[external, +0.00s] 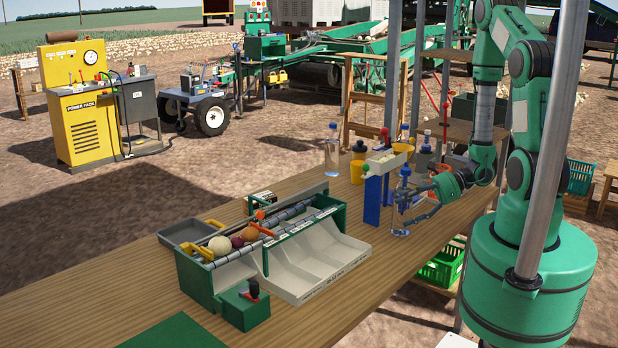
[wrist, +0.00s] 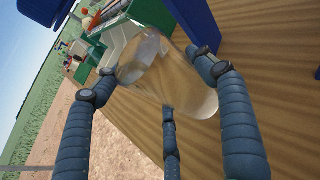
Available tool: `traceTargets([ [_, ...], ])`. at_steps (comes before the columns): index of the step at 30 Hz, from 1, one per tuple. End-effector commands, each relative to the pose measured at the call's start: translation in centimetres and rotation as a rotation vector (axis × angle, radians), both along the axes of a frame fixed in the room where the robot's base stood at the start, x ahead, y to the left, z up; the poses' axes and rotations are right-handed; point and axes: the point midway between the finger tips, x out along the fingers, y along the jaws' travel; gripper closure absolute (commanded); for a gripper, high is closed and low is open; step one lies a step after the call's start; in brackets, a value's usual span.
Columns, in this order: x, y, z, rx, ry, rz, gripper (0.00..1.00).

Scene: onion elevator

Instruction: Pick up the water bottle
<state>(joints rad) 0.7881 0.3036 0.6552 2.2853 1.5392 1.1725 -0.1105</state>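A clear bottle or cylinder (wrist: 165,70) lies between the spread fingers of my gripper (wrist: 165,88) in the wrist view. In the external view its clear lower end (external: 400,231) shows low by the table top, beside my gripper (external: 415,205); my fingers cover much of it. My gripper looks open around it; firm contact on both sides is not visible. Another clear bottle with a blue cap (external: 332,150) stands upright farther back on the wooden table (external: 340,312), apart from my gripper.
A blue stand (external: 372,200) rises just left of my gripper. A green-and-white sorting tray (external: 315,260) with onions sits to the left. A metal post (external: 552,140) crosses in front of my arm.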

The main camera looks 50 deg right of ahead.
Motion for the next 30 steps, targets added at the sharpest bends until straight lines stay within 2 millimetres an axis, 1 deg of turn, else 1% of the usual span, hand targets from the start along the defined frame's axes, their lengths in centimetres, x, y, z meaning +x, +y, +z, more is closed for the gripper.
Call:
traceTargets([
  [1, 0.0, 0.0, 0.0, 0.000, 0.000, 0.000, 0.60],
  [2, 0.0, 0.0, 0.0, 0.000, 0.000, 0.000, 0.66],
  [3, 0.0, 0.0, 0.0, 0.000, 0.000, 0.000, 0.74],
  [4, 0.0, 0.0, 0.0, 0.000, -0.001, 0.000, 0.77],
  [12, 0.0, 0.0, 0.1, 0.000, -0.001, 0.000, 0.78],
  [17, 0.1, 0.0, 0.5, -0.001, -0.002, 0.000, 0.78],
  [23, 0.1, -0.1, 1.8, -0.001, -0.002, 0.000, 0.78],
  [28, 0.1, -0.1, 3.7, -0.002, -0.003, -0.001, 0.78],
  [29, -0.1, -0.1, 4.0, -0.001, -0.003, -0.001, 0.78],
  [30, -0.7, 0.0, 3.8, 0.001, 0.000, -0.003, 0.78],
])
